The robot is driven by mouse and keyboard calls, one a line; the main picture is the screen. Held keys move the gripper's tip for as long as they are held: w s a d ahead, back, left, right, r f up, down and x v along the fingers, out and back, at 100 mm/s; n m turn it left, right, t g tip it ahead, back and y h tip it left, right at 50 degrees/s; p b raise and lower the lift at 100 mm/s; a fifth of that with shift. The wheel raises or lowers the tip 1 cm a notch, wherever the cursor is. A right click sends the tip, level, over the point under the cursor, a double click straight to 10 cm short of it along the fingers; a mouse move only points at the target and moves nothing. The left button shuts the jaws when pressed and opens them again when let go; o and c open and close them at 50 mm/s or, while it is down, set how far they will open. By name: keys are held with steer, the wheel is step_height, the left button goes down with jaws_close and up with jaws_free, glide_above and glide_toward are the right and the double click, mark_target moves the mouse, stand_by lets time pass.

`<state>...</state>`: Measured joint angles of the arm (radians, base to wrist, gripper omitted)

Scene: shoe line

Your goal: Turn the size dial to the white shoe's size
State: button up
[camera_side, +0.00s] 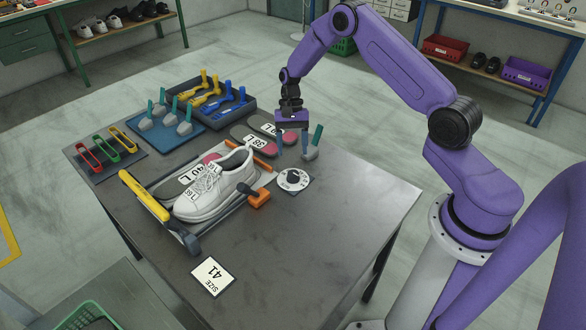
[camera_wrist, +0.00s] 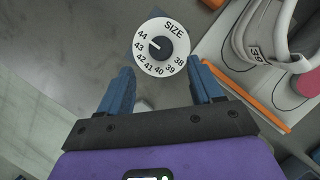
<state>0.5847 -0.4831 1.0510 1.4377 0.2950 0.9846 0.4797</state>
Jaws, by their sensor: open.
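The size dial (camera_side: 294,180) is a white disc with a black knob on the table, right of the white shoe (camera_side: 205,190). In the wrist view the dial (camera_wrist: 174,28) shows SIZE and numbers from 38 to 44. The white mark on its black knob (camera_wrist: 159,45) points left, near 43 and 44. My gripper (camera_side: 292,152) is open and empty, above the table behind the dial; in the wrist view its fingers (camera_wrist: 163,86) are apart, short of the dial. The shoe's tag (camera_wrist: 257,50) is partly visible and hard to read.
A grey tool with a teal handle (camera_side: 312,150) stands beside my gripper. Soles, a blue mat (camera_side: 157,135) and a tool tray lie behind. The table's front right is bare.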

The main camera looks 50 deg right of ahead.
mark_target(293, 173)
steer(key=x, duration=0.7)
steer(key=shift+f, duration=0.1)
steer(key=c, duration=1)
